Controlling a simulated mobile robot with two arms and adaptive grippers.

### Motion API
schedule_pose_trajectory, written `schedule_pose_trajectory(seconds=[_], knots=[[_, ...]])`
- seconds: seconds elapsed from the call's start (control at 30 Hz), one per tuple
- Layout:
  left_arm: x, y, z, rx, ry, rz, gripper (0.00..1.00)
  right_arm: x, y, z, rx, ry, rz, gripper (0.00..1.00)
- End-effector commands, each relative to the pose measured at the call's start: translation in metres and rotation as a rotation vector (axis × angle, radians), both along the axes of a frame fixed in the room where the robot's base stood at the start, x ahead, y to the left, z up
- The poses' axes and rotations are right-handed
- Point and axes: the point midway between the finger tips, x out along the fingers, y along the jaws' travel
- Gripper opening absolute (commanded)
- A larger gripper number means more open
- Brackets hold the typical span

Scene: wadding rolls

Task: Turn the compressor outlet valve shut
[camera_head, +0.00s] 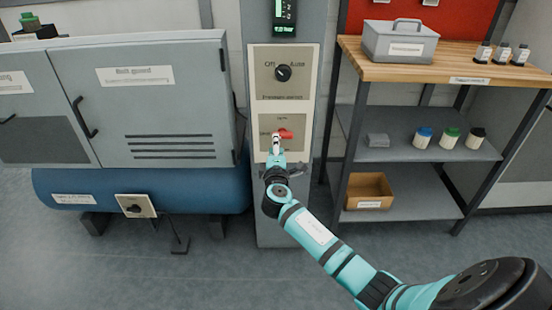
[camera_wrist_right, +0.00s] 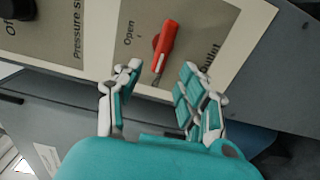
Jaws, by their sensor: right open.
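The compressor outlet valve has a red handle (camera_head: 286,133) on the lower beige plate (camera_head: 262,151) of the grey column. In the right wrist view the red handle (camera_wrist_right: 165,46) sits between labels reading "Open" and "outlet", which is partly hidden. My right gripper (camera_head: 277,142) is in front of the plate at the handle's left end. In the right wrist view my right gripper (camera_wrist_right: 158,78) is open, its fingers on either side of the handle's lower end. I cannot tell whether a finger touches it. My left gripper is not in view.
A pressure switch knob (camera_head: 283,72) sits on the plate above the valve. The grey compressor cabinet (camera_head: 150,105) and blue tank (camera_head: 90,187) stand to the left. A shelf unit (camera_head: 400,190) with jars and a cardboard box (camera_head: 369,190) stands close on the right.

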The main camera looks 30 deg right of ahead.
Motion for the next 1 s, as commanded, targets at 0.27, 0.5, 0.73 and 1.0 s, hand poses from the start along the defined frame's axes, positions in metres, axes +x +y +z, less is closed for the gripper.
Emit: schedule_pose_trajectory(seconds=[0.27, 0.5, 0.73, 1.0], knots=[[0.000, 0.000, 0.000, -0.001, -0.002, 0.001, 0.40, -0.045, 0.028, -0.001, 0.001, 0.001, 0.001, 0.40], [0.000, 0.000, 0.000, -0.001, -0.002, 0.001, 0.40, -0.057, 0.035, 0.000, 0.000, 0.001, 0.000, 0.40], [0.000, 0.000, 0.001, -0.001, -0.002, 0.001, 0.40, -0.057, 0.035, 0.000, -0.001, 0.001, 0.000, 0.40], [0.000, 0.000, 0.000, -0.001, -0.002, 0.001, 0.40, -0.058, 0.035, -0.002, 0.006, 0.002, -0.001, 0.40]])
